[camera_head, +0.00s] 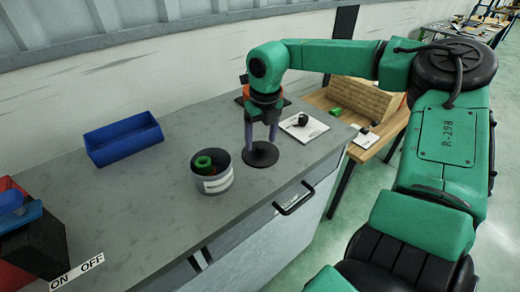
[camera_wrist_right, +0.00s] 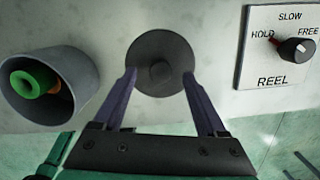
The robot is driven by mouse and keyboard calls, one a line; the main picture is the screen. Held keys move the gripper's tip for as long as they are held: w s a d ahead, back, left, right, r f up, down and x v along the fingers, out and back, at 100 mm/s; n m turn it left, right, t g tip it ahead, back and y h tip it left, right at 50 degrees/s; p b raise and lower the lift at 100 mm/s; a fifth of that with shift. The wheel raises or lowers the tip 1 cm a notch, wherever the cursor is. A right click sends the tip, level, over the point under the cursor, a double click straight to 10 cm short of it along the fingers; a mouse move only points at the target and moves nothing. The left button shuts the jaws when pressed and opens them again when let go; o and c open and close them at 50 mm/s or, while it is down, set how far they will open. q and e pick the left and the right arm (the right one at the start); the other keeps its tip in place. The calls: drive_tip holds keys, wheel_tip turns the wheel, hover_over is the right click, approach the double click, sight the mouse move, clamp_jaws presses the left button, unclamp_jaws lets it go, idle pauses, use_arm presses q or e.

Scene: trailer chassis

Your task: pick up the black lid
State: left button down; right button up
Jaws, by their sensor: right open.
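The black lid (camera_head: 261,155) is a flat round disc lying on the grey worktop, right of the grey pot. In the right wrist view the lid (camera_wrist_right: 160,45) shows a round knob at its middle. My right gripper (camera_head: 261,138) points down over the lid, open. In the right wrist view its two purple fingertips (camera_wrist_right: 160,76) stand apart on either side of the lid's lower part, with nothing held between them. I cannot tell whether the fingers touch the lid. My left gripper is not in view.
A grey pot (camera_head: 213,184) holding green and orange pieces stands just left of the lid. A blue bin (camera_head: 124,139) sits further back left. A REEL dial plate (camera_wrist_right: 285,48) lies to the right. The worktop's front edge and a black handle (camera_head: 294,198) are near.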

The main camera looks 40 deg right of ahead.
drive_tip(key=shift+f, duration=0.6)
drive_tip(key=shift+w+d+f, duration=0.1)
drive_tip(key=shift+f, duration=0.15)
clamp_jaws()
drive_tip(key=shift+r, duration=0.2)
